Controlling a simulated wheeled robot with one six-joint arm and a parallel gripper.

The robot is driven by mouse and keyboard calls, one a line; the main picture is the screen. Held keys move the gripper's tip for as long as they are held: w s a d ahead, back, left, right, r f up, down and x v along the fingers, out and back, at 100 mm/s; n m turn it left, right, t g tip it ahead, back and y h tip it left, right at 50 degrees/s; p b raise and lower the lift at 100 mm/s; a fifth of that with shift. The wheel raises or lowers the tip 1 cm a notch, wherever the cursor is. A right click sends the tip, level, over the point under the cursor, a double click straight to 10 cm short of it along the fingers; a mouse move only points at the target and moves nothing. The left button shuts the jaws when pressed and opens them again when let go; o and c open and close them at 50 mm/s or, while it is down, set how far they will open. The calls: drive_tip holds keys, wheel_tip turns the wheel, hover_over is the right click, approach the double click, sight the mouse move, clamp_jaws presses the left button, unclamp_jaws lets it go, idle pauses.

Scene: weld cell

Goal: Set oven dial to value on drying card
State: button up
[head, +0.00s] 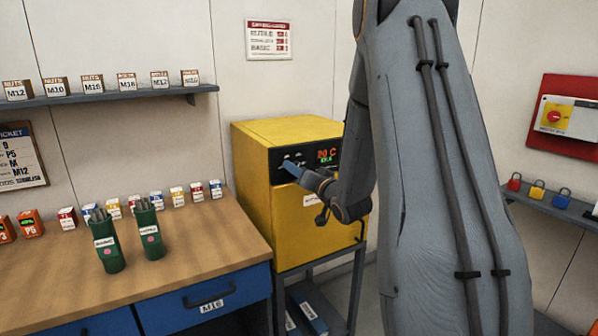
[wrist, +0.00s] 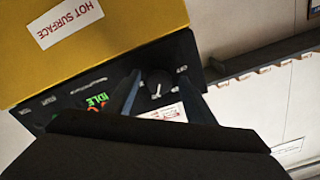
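The yellow oven (head: 290,215) has a black control panel (head: 307,160) with a red temperature readout and a smaller green line; the first digit is unclear. In the wrist view the green text reads IDLE (wrist: 97,100). The dark round dial (wrist: 158,82) with a pale pointer mark sits on the panel. My gripper (head: 288,166) is at the panel. Its two blue-grey fingers (wrist: 158,92) stand apart on either side of the dial; whether they touch it I cannot tell. The drying card (head: 268,40) hangs on the wall, listing RUTILE and BASIC; its red values are unreadable.
A wooden bench (head: 190,235) at left holds two green canisters (head: 150,230) of rods and several small boxes. A shelf (head: 120,95) of nut boxes is above. A red switch panel (head: 565,115) and padlocks (head: 538,189) are at right. A HOT SURFACE label (wrist: 68,23) marks the oven.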

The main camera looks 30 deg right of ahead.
drive_tip(key=shift+s, duration=0.1)
drive_tip(key=s+b, duration=0.2)
drive_tip(key=s, duration=0.5)
drive_tip(key=shift+s, duration=0.35)
drive_tip(key=shift+d, duration=0.1)
drive_tip(key=s+a+f+n+g+h, duration=0.2)
drive_tip(key=s+a+f+g, duration=0.4)
drive_tip(key=a+f+g, duration=0.4)
drive_tip(key=s+a+f+n+g, duration=0.1)
drive_tip(key=s+a+f+g, duration=0.1)
drive_tip(key=s+a, duration=0.3)
drive_tip(key=s+a+f+n+g+y, duration=0.1)
drive_tip(key=s+a+f+n+g, duration=0.1)
drive_tip(key=s, duration=1.1)
drive_tip(key=a+f+g, duration=0.1)
drive_tip(key=a+g, duration=0.1)
drive_tip(key=a, duration=0.1)
drive_tip(key=shift+s+a+n+g, duration=0.15)
drive_tip(key=shift+s+n+g, duration=0.15)
drive_tip(key=shift+g, duration=0.1)
drive_tip(key=shift+w, duration=0.1)
